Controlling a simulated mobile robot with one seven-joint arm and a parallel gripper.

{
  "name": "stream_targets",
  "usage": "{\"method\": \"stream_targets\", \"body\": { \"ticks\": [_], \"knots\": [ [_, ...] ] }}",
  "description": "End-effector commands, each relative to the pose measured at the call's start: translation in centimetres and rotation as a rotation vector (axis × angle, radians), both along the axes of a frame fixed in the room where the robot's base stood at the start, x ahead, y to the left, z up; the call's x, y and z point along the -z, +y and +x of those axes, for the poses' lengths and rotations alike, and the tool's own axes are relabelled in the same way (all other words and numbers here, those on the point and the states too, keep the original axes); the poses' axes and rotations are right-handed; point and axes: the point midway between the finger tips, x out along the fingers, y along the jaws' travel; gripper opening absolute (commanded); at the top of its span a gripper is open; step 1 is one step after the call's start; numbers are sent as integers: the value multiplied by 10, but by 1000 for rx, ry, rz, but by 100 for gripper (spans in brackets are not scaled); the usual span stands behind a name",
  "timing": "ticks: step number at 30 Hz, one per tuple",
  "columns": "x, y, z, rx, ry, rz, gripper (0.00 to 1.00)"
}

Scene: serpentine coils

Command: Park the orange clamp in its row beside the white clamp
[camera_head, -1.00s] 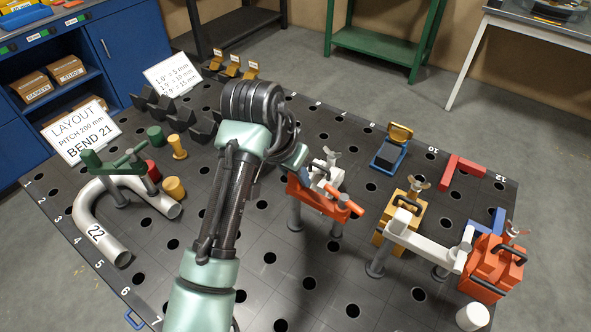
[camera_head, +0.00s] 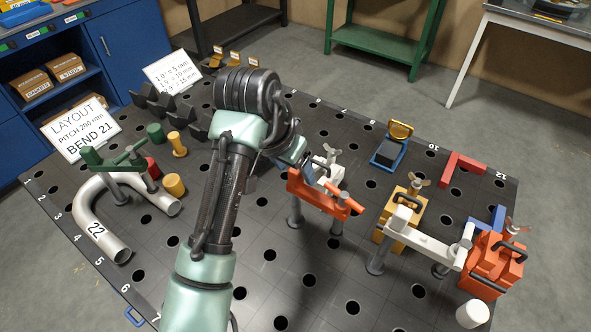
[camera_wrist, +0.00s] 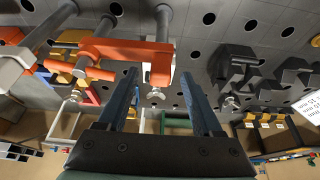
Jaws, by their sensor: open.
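The orange clamp (camera_head: 315,192) stands upright on two grey posts on the dark holed table, right of my arm. Its orange body also shows in the wrist view (camera_wrist: 125,52). My gripper (camera_wrist: 160,82) is open at the clamp's near-arm end, with one dark blue finger on each side of the wing-screw end in the wrist view. I cannot tell whether a finger touches it. In the head view the gripper (camera_head: 310,174) is partly hidden behind the clamp and my wrist. The white clamp (camera_head: 420,241) stands to the right on its own posts.
A yellow block (camera_head: 392,222) and an orange block (camera_head: 490,268) stand by the white clamp. A white cylinder (camera_head: 472,314) is at the front right. A green clamp (camera_head: 112,160) and a bent pipe (camera_head: 88,215) are on the left. Holes between the clamps are open.

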Motion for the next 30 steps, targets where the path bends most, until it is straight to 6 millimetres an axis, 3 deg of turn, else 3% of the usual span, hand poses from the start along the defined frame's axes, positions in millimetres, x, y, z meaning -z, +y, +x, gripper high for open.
{"method": "stream_targets", "body": {
  "ticks": [13,23,26,29,30],
  "knots": [
    [-90,22,-29,-2,-4,3,67],
    [-104,24,-36,0,-1,1,67],
    [-110,14,-28,-2,-57,-17,67],
    [-135,-12,-9,-16,-227,-73,67],
    [-153,-25,1,-28,-327,-109,67]
  ]
}}
